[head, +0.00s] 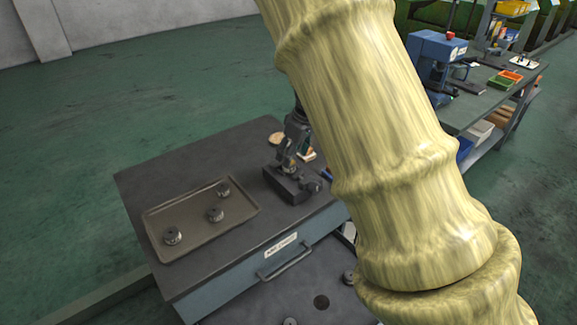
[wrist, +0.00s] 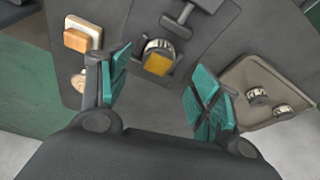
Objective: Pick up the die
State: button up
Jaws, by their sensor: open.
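A short round metal piece with a brass-yellow face, which looks like the die (wrist: 158,47), sits in the dark vise (head: 284,186) on the bench. My gripper (head: 291,154) is above the vise in the head view, partly hidden by my arm. In the wrist view my gripper (wrist: 160,70) is open, its teal finger pads on either side of the piece in the picture. I see no contact, and the remaining gap is hard to judge. Similar round metal pieces (head: 215,214) stand on a shallow tray (head: 246,210); two also show in the wrist view (wrist: 257,96).
A wooden block on a pale base (wrist: 80,40) and a round wooden item (wrist: 78,83) lie beside the vise. The vise's T-handle (wrist: 188,14) sticks out opposite my palm. The bench top (head: 150,180) is clear behind the tray. A blue machine (head: 432,55) stands on another bench.

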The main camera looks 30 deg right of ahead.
aim_at(292, 169)
jog(key=shift+x, duration=0.85)
jog(key=shift+p+x, duration=0.35)
jog(key=shift+x, duration=0.9)
jog(key=shift+d, duration=0.1)
jog(key=c, duration=1.3)
jog(key=shift+w, duration=0.1)
jog(key=shift+c, duration=0.5)
jog(key=shift+r, duration=0.2)
